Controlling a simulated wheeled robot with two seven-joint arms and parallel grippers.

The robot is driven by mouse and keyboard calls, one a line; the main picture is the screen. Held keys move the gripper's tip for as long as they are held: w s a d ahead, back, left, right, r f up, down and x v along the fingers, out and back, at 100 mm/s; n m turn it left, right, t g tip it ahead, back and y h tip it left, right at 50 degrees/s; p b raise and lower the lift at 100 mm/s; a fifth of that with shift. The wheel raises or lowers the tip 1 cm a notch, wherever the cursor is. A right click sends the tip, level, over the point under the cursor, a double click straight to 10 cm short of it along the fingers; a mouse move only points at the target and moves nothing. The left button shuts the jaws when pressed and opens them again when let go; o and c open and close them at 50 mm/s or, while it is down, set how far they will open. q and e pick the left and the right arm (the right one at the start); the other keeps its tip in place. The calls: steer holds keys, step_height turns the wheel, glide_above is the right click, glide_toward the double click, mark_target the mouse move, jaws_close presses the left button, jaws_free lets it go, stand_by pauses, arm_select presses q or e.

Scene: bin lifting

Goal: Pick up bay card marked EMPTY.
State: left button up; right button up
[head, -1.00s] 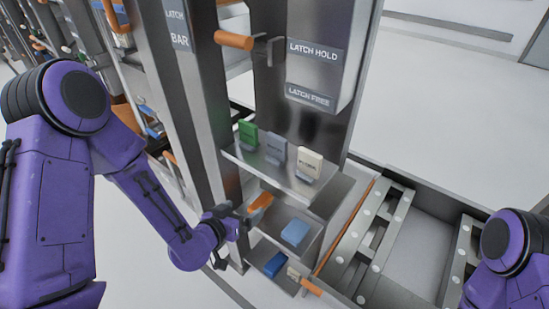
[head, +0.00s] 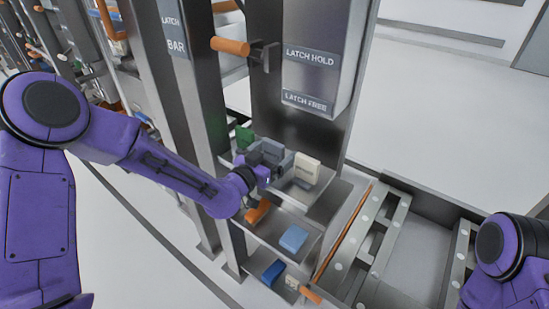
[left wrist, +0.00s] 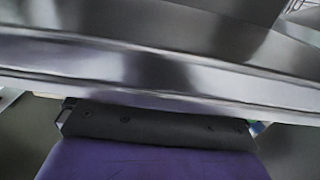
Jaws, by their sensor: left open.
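Three upright cards stand on the upper metal shelf (head: 315,201) in the head view: a green card (head: 244,137), a grey card (head: 276,149) and a cream card (head: 306,172). Their lettering is too small to read, so I cannot tell which is marked EMPTY. My left gripper (head: 268,177) is open at the shelf's front edge, just in front of the grey card, and partly covers the grey and green cards. I cannot tell whether it touches the grey card. The left wrist view shows mostly bare metal and no card. My right gripper is out of view.
A darker blue block (head: 273,272) sits lower. A steel post (head: 190,90) rises close left of the shelf; a LATCH HOLD panel (head: 312,75) hangs above.

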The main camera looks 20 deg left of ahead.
arm_select(q)
steer(key=c, duration=1.1)
steer(key=shift+r, duration=0.15)
